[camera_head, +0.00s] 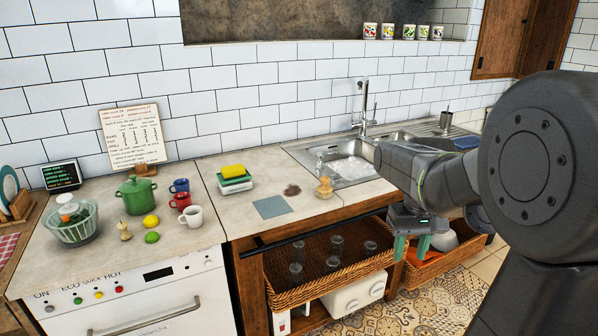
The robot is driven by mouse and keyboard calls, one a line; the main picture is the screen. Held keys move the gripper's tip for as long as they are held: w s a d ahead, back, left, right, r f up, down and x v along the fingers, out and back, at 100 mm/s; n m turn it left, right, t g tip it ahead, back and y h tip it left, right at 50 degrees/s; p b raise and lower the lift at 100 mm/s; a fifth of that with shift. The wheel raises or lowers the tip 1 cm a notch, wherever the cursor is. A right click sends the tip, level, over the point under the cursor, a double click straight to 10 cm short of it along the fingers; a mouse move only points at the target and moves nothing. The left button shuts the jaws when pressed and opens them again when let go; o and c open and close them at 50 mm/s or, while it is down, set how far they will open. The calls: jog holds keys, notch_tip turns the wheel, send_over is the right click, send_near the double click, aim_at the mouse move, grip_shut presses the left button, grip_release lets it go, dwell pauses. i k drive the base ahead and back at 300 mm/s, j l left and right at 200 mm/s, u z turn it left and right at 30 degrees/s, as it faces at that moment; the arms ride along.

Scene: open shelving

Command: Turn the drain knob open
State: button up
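The metal sink (351,183) is set into the counter right of centre, and its left basin holds white foam. A tall chrome faucet (363,112) stands behind it. I cannot clearly make out a drain knob; part of the sink is hidden behind my arm, and foam covers the basin bottom. My gripper (411,247) points down in front of the counter, right of the sink's front edge.
A wicker basket (318,284) with several glasses sits on the shelf below the counter. Mugs and a green pot (137,197) stand further left.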

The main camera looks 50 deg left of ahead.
aim_at(335, 178)
jog(key=i+j+u, duration=0.25)
jog(key=i+j, duration=0.15)
jog(key=i+j+u, duration=0.25)
jog(key=i, duration=0.25)
jog(key=i+j+u, duration=0.3)
jog(key=i, duration=0.15)
jog(key=i+j, duration=0.15)
jog(key=i, duration=0.4)
